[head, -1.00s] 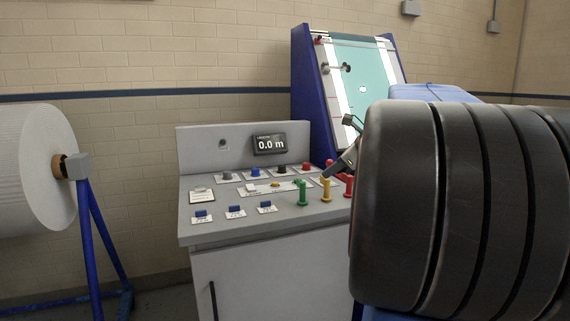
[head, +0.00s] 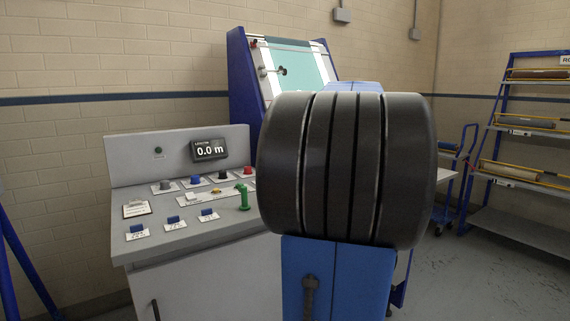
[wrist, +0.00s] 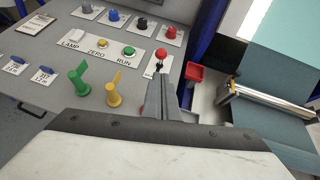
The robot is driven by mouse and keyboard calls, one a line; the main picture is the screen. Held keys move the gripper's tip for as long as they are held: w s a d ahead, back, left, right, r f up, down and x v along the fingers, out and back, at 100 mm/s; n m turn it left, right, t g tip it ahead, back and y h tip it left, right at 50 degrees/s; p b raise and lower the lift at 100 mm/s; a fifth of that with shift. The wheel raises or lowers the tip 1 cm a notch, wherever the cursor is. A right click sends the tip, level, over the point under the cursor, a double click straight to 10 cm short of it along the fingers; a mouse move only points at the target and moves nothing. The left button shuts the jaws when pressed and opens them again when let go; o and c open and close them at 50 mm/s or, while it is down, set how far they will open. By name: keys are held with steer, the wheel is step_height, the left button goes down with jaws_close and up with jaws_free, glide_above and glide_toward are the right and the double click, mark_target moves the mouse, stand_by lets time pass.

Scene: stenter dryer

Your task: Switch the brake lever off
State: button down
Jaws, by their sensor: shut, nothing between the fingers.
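The control panel's levers show in the wrist view: a green lever (wrist: 78,86), a yellow lever (wrist: 113,92), and a red part (wrist: 142,112) beside my fingers, mostly hidden. No readable label shows which one is the brake lever. My gripper (wrist: 170,86) is shut and empty, pointing over the panel's right part, right of the yellow lever. I cannot tell if it touches the red part. A small red-knobbed switch (wrist: 161,56) stands just beyond the fingertips. In the head view the green lever (head: 243,197) shows; my arm hides the other levers and the gripper.
The panel (head: 130,235) also carries knobs, blue switches and a display (head: 209,150) reading 0.0 m. A blue-framed machine (head: 240,80) stands behind it. In the wrist view a red box (wrist: 195,72) and a metal roller (wrist: 260,98) lie to the right. Shelving (head: 510,140) stands far right.

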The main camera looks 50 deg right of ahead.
steer(key=x, duration=0.9)
steer(key=shift+w+f, duration=0.2)
steer(key=shift+w, duration=0.05)
steer(key=shift+r, duration=0.1)
steer(key=w+r+g, duration=0.1)
steer(key=w+g, duration=0.1)
steer(key=w+d+g, duration=0.1)
steer(key=g, duration=0.1)
steer(key=w+r+g+y, duration=0.1)
steer(key=w, duration=0.1)
steer(key=shift+w+d+r+m+g, duration=0.25)
steer(key=shift+w+r+m+g, duration=0.05)
steer(key=shift+w+r+g, duration=0.1)
steer(key=shift+w+d+r, duration=0.1)
steer(key=shift+w+d, duration=0.1)
steer(key=shift+w, duration=0.55)
steer(key=shift+w+d, duration=0.15)
steer(key=shift+w, duration=0.6)
steer(key=shift+w+d+r, duration=0.1)
steer(key=shift+w+d, duration=0.1)
steer(key=shift+w, duration=0.55)
